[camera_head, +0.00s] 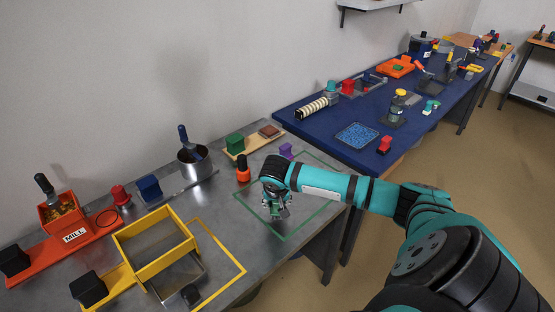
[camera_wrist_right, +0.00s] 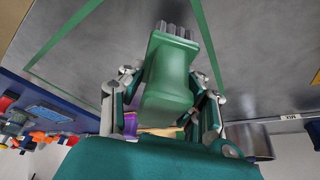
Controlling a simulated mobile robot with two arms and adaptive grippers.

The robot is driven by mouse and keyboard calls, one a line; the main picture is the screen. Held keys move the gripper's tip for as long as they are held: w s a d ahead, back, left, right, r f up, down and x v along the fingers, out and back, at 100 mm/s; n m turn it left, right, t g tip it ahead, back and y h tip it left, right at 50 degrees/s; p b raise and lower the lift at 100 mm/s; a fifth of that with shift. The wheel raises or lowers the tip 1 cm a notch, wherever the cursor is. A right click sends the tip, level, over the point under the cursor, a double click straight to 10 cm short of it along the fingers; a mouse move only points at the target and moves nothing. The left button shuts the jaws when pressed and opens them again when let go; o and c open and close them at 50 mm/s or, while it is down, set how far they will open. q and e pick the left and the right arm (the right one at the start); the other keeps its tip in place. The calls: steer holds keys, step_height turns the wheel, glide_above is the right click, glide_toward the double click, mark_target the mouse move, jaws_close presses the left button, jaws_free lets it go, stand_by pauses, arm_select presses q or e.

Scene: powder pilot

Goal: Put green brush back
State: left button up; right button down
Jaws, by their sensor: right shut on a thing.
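The green brush (camera_wrist_right: 168,75), with short grey bristles at its end, is between the fingers of my right gripper (camera_wrist_right: 165,100) in the wrist view. The gripper is shut on it. In the head view my right gripper (camera_head: 276,208) points down over the green outlined area (camera_head: 293,236) of the grey bench, and the brush is mostly hidden by the gripper. I cannot tell whether the bristles touch the bench. A green line also shows in the wrist view (camera_wrist_right: 63,36). My left gripper is not in view.
Behind the gripper are a purple object (camera_head: 286,150), a wooden board (camera_head: 254,146) with a green block (camera_head: 235,143), and an orange-and-black object (camera_head: 243,170). A metal pot (camera_head: 194,166) and yellow frame (camera_head: 155,245) stand left. The blue bench (camera_head: 310,128) lies beyond.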

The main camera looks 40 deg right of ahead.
steer(key=shift+s+f, duration=0.1)
steer(key=shift+f, duration=1.5)
steer(key=shift+f, duration=0.1)
steer(key=c, duration=0.9)
jaws_free()
steer(key=shift+c, duration=0.2)
steer(key=v, duration=1.2)
